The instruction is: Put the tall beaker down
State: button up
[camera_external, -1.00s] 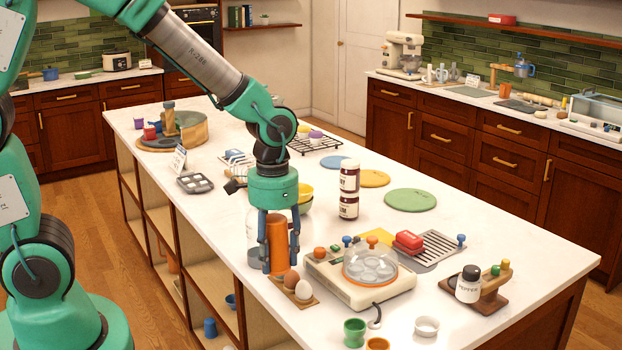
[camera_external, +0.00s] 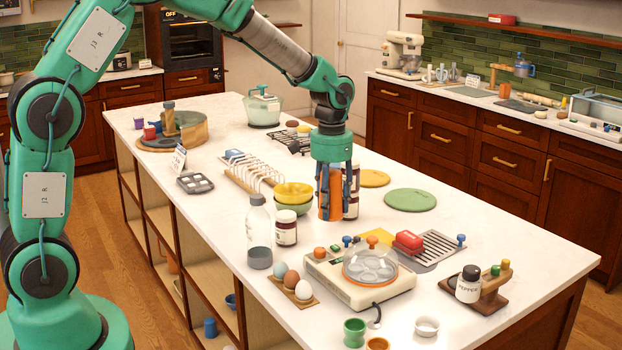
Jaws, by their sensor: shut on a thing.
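The tall beaker (camera_external: 330,196) is an orange upright cylinder. My gripper (camera_external: 332,208) is shut on it, with its blue-grey fingers down both sides. The beaker's base is close to the white counter (camera_external: 440,232); I cannot tell whether it touches. The beaker and gripper partly hide a dark jar stack (camera_external: 352,190) just to the right.
Yellow and green bowls (camera_external: 292,200) stand close at the left, with a dark-lidded jar (camera_external: 286,228) and a clear bottle (camera_external: 259,235) nearer. An egg cooker (camera_external: 360,283) is in front. A green round mat (camera_external: 411,201) lies at the right.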

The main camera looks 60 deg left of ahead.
jog(key=w+a+f, duration=0.1)
jog(key=w+a, duration=0.7)
jog(key=n, duration=0.2)
send_over(337, 239)
notch_tip(337, 239, down, 6)
jog(key=shift+f, duration=0.55)
jog(key=shift+f+b, duration=0.35)
jog(key=shift+f, duration=2.8)
jog(key=shift+f, duration=0.15)
jog(key=shift+f, duration=1.7)
jog(key=shift+f, duration=0.2)
